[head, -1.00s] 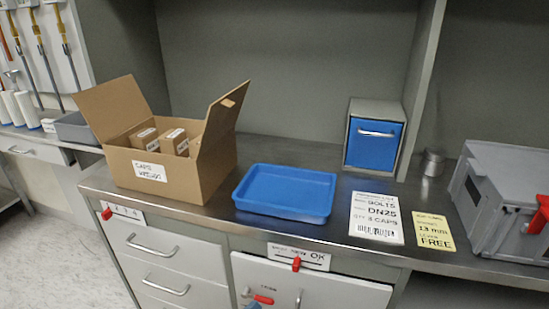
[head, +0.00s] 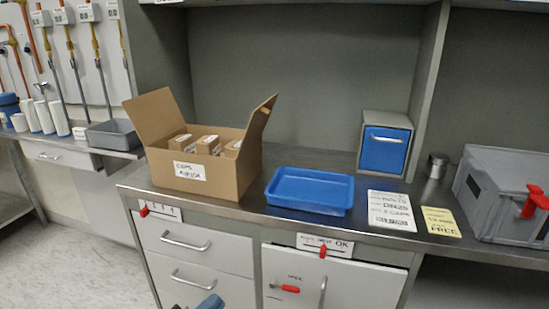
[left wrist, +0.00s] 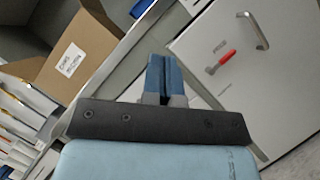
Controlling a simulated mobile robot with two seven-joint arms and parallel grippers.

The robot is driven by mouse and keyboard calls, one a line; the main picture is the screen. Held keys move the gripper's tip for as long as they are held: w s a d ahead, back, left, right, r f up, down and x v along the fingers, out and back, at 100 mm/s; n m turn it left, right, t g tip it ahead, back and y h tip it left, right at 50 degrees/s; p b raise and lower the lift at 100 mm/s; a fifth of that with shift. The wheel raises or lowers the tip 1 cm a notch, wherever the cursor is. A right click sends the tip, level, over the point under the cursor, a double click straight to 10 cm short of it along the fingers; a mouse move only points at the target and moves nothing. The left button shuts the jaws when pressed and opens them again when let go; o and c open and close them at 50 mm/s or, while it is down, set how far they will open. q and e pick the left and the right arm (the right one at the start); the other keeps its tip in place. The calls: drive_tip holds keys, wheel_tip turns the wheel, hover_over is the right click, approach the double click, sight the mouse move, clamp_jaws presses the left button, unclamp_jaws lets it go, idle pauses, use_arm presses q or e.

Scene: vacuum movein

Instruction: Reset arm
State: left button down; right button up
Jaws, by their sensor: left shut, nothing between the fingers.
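My left gripper (left wrist: 162,80) shows in the left wrist view with its two blue fingers together and nothing between them. In the head view only a blue tip of it (head: 211,302) shows at the bottom edge, in front of the drawers and below the countertop. It is apart from everything on the counter. My right gripper is in neither view.
On the counter (head: 300,216) stand an open cardboard box (head: 225,178) with small cartons, an empty blue tray (head: 310,190), a blue-fronted drawer box (head: 384,150), two label cards (head: 391,210), a metal cup (head: 437,165) and a grey crate (head: 480,195). Drawers (head: 185,240) and a cupboard door (head: 330,283) lie below.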

use_arm(q)
drive_tip(key=s+a+f+m+g+y, duration=0.1)
drive_tip(key=s+a+f+m+y, duration=0.15)
drive_tip(key=s+m, duration=0.7)
drive_tip(key=s+a+f+m+g+y, duration=0.1)
drive_tip(key=s+a+m+g+y, duration=0.2)
drive_tip(key=m, duration=1.2)
drive_tip(key=w+d+r+n+t, duration=0.2)
drive_tip(key=d+r+n+t, duration=0.2)
drive_tip(key=d+r+n, duration=0.15)
drive_tip(key=s+a+r+g+y+p, duration=0.4)
drive_tip(key=a+r+p, duration=0.3)
drive_tip(key=p, duration=2.8)
drive_tip(key=shift+s+a+r+g+y, duration=0.2)
drive_tip(key=shift+s+a+g+y, duration=0.25)
drive_tip(key=shift+g+y, duration=0.3)
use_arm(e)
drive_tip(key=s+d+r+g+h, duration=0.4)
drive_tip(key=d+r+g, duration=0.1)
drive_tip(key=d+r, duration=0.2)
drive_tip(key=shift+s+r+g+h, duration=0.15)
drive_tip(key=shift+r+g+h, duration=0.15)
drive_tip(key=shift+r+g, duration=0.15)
